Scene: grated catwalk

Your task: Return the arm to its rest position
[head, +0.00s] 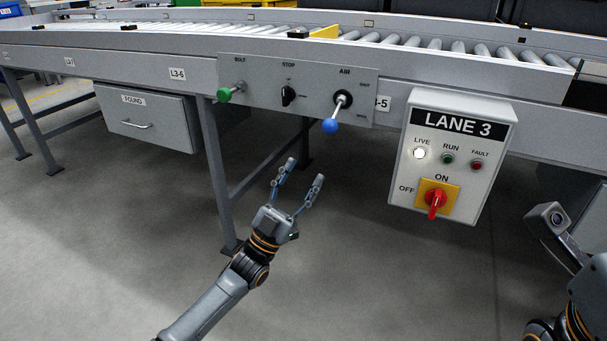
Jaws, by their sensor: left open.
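My left gripper (304,172) is open and empty. Its two fingers are spread and point up and away, in the air in front of the conveyor frame and below the control panel (310,106). It touches nothing that I can see. The left arm (208,308) reaches in from the bottom of the head view. Part of my right arm (577,306) shows at the lower right edge; its gripper fingers do not show.
The panel carries a green-knobbed lever (225,95), a black selector (288,95) and a blue-knobbed lever (331,126). The LANE 3 box (399,195) juts out at right, with a red switch (435,203). A drawer (168,137) and a support leg (217,180) stand left. Open floor lies below.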

